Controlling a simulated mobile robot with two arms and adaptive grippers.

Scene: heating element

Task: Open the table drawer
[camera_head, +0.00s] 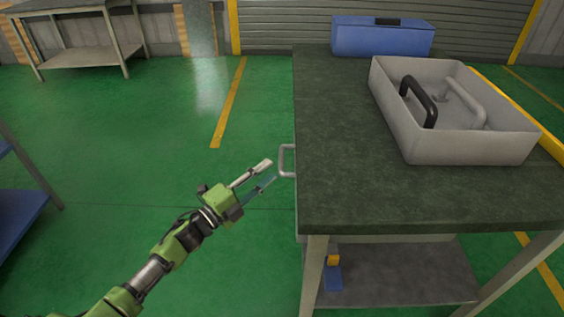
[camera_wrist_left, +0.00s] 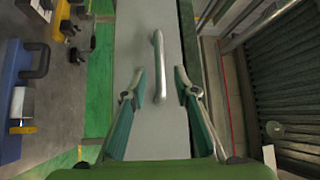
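The table (camera_head: 345,190) with a dark top stands at the right of the head view. Its drawer handle (camera_head: 286,160), a grey metal loop, sticks out from the table's left side. In the left wrist view the handle (camera_wrist_left: 159,66) runs lengthwise on the pale drawer front (camera_wrist_left: 150,130). My left gripper (camera_head: 268,172) is open just short of the handle. In the left wrist view its fingertips (camera_wrist_left: 160,83) stand on either side of the handle's line, with a gap to each side. The drawer appears closed. My right gripper is not in view.
A grey open bin (camera_head: 455,148) with a black handle and a light handle inside sits on the tabletop. A blue box (camera_head: 382,38) stands behind it. Green floor left of the table is clear. A blue shelf (camera_head: 20,215) stands at the far left.

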